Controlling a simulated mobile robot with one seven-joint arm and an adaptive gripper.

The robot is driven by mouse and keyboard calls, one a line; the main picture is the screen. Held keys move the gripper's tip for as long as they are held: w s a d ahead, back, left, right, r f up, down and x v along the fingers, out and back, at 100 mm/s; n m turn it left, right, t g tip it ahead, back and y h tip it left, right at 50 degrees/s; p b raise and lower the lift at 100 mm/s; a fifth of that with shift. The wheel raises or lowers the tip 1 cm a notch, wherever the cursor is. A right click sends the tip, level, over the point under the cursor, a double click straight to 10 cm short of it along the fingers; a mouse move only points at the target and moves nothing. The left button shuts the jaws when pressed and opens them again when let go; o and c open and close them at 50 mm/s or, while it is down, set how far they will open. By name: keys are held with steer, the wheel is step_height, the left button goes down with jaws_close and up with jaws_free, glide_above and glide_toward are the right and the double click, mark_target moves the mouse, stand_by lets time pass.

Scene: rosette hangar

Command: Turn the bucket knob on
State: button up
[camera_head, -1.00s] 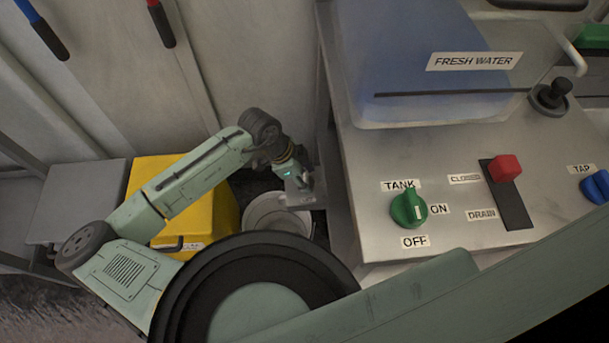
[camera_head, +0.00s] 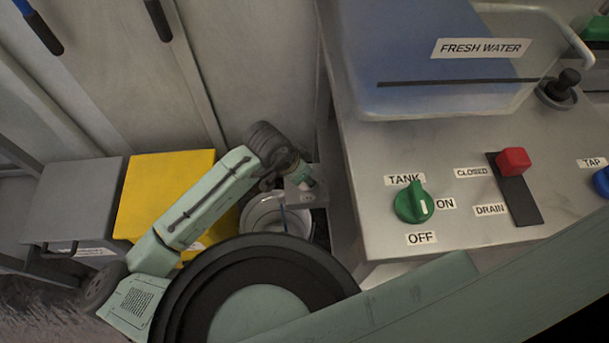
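No knob labelled for a bucket is readable. A green knob (camera_head: 413,203) is on the grey counter top, with TANK above it, ON to its right and OFF below. Its white mark is on the right side, facing ON. A pale round bucket (camera_head: 247,218) stands on the floor left of the counter, partly behind my arm and base. My gripper (camera_head: 309,190) is low beside the counter's left edge, above the bucket's right side. Its fingers are too small and unclear to tell open from shut. I cannot tell whether it touches anything.
A red lever (camera_head: 513,161) sits in a dark slot marked CLOSED and DRAIN. A blue knob (camera_head: 602,181) by TAP is at the right edge. A fresh water tank (camera_head: 440,108) stands on the counter (camera_head: 375,170). Yellow (camera_head: 160,185) and grey (camera_head: 75,200) boxes crowd the left floor.

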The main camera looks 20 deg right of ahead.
steer(key=n+t+b, duration=0.1)
steer(key=n, duration=0.1)
steer(key=n+t+y+b, duration=0.1)
steer(key=n, duration=0.2)
steer(key=shift+s+d+f+n, duration=0.1)
steer(key=shift+s+d+n, duration=0.1)
steer(key=shift+n, duration=0.1)
steer(key=n+y+b, duration=0.1)
steer(key=n, duration=0.1)
steer(key=n+y+b, duration=0.1)
steer(key=n, duration=0.2)
steer(key=shift+t, duration=0.4)
steer(key=shift+n, duration=0.3)
steer(key=o, duration=1.1)
steer(key=shift+o, duration=0.2)
step_height(320, 180, up, 10)
steer(key=shift+s+a, duration=0.1)
